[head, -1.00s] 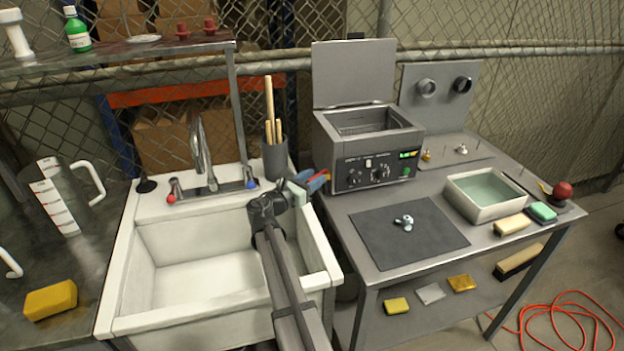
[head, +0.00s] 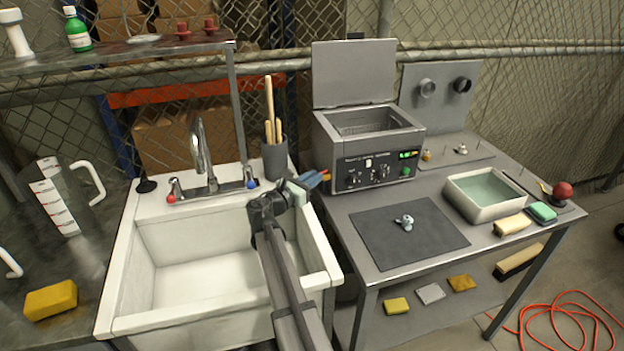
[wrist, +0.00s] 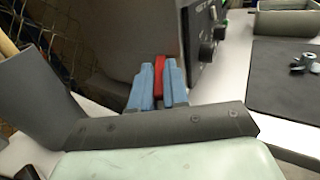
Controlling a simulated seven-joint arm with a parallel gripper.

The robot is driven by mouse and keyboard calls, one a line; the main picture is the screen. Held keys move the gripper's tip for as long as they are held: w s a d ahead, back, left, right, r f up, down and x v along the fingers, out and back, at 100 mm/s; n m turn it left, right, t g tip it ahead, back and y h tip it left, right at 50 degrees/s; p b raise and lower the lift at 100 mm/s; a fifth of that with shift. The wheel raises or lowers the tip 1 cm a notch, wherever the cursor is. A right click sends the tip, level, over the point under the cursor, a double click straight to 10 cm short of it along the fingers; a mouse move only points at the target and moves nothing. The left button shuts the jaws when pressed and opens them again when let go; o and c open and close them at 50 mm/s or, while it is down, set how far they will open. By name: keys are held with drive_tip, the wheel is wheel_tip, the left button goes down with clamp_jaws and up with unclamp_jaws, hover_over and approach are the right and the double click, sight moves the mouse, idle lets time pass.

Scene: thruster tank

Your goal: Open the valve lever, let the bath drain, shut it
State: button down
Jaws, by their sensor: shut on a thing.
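The bath is a grey benchtop tank (head: 372,152) with its lid (head: 354,72) raised, knobs and a lit green display on its front. A wire basket shows inside, but I cannot tell the liquid level. The red valve lever (wrist: 159,76) is at the tank's side, low down. My gripper (head: 319,180) reaches over the sink's right edge to it. In the wrist view its blue fingers (wrist: 159,88) are shut on the lever, one on each side. The valve body and outlet are hidden, so I cannot tell whether anything flows.
The white sink (head: 200,265) with its tap (head: 200,150) is left of the bench. A grey cup with sticks (head: 275,158) stands close by my gripper. A dark mat (head: 410,234) with a small metal part and a tray of liquid (head: 484,194) lie to the right.

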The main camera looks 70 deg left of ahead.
drive_tip(key=shift+d, duration=0.1)
drive_tip(key=shift+w+d+r+n+g+y, duration=0.1)
drive_tip(key=shift+w+d+n+g+y, duration=0.35)
drive_tip(key=shift+n+g+y, duration=1)
drive_tip(key=shift+w+d+r+n+g+y, duration=0.1)
drive_tip(key=shift+w+d+n+g+y, duration=0.15)
drive_tip(key=shift+w+n+g+y, duration=0.8)
drive_tip(key=shift+w+d+r+n+g+y, duration=0.15)
drive_tip(key=shift+d+n+g+y, duration=0.2)
drive_tip(key=shift+n+g+y, duration=1.5)
drive_tip(key=shift+w+g+h, duration=0.1)
drive_tip(key=shift+g+h, duration=0.15)
drive_tip(key=shift+g, duration=0.4)
drive_tip(key=shift+f+g, duration=0.15)
drive_tip(key=shift+g, duration=0.35)
drive_tip(key=shift+d+f, duration=0.1)
drive_tip(key=c, duration=1.1)
unclamp_jaws()
drive_tip(key=shift+d, duration=0.1)
drive_tip(key=shift+f, duration=0.1)
